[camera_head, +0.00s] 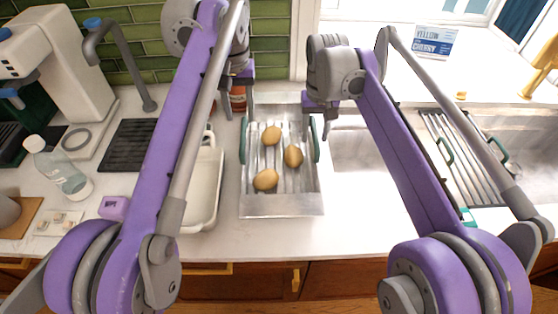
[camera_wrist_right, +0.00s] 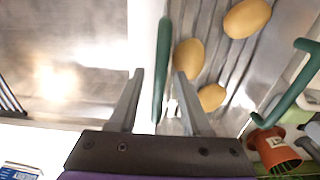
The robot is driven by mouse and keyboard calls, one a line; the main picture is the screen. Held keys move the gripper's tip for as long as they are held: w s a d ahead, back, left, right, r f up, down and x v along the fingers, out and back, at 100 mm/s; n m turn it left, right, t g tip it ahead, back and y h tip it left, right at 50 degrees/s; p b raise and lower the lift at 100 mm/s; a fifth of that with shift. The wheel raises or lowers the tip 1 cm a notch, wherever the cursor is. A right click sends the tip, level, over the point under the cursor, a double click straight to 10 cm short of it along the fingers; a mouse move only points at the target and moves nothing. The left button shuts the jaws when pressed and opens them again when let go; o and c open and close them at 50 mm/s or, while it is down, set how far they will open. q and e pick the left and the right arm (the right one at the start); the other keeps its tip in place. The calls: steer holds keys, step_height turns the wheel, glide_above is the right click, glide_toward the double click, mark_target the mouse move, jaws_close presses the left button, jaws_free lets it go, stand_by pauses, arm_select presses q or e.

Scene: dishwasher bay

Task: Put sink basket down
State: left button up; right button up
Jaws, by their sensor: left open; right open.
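The sink basket (camera_head: 281,205) is a metal tray with a ribbed floor and a green handle on each side. It appears to rest level on the counter left of the sink and holds three potatoes (camera_head: 293,156). My left gripper (camera_head: 249,108) is open near the far end of the left handle (camera_head: 243,141). My right gripper (camera_head: 325,128) is open near the right handle (camera_head: 316,138). In the right wrist view the basket (camera_wrist_right: 232,75) shows, and its green handle (camera_wrist_right: 162,70) lies between the spread fingers. The left fingertips are partly hidden.
The sink (camera_head: 360,150) is directly right of the basket, with a second green-handled rack (camera_head: 462,160) beyond. A white tray (camera_head: 205,190) stands close on the left. The front counter strip is clear.

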step_height(320, 180, up, 8)
steer(key=shift+f, duration=0.15)
steer(key=shift+s+f, duration=0.1)
stand_by(0.5)
